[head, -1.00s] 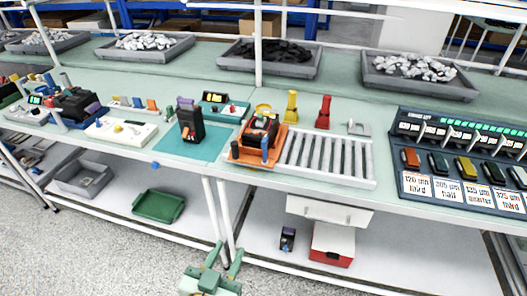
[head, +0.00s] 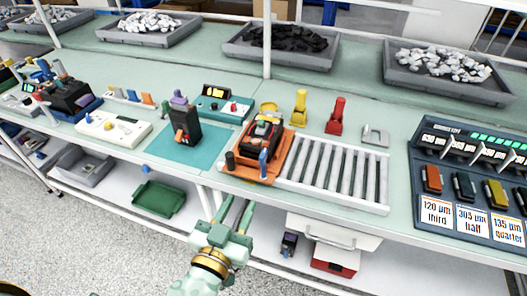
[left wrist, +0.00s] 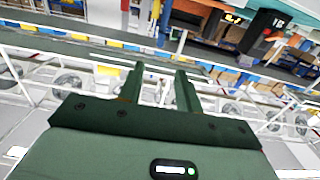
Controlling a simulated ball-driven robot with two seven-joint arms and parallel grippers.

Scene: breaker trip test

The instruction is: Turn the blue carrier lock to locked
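The blue carrier lock (head: 263,163) is a small blue upright lever at the front right of the orange carrier (head: 238,169), which sits at the left end of a roller track. A black and orange breaker (head: 262,137) sits in the carrier. My left gripper (head: 238,203) is in front of the bench edge, below the carrier and apart from it. Its two green fingers are spread and empty; they also show apart in the left wrist view (left wrist: 159,88). My right gripper is not in view.
The roller track (head: 335,180) runs right of the carrier. A black device (head: 187,125) stands on a teal mat to the left. Yellow (head: 300,108) and red (head: 336,115) pieces stand behind the track. The labelled breaker rack (head: 470,180) is at the right.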

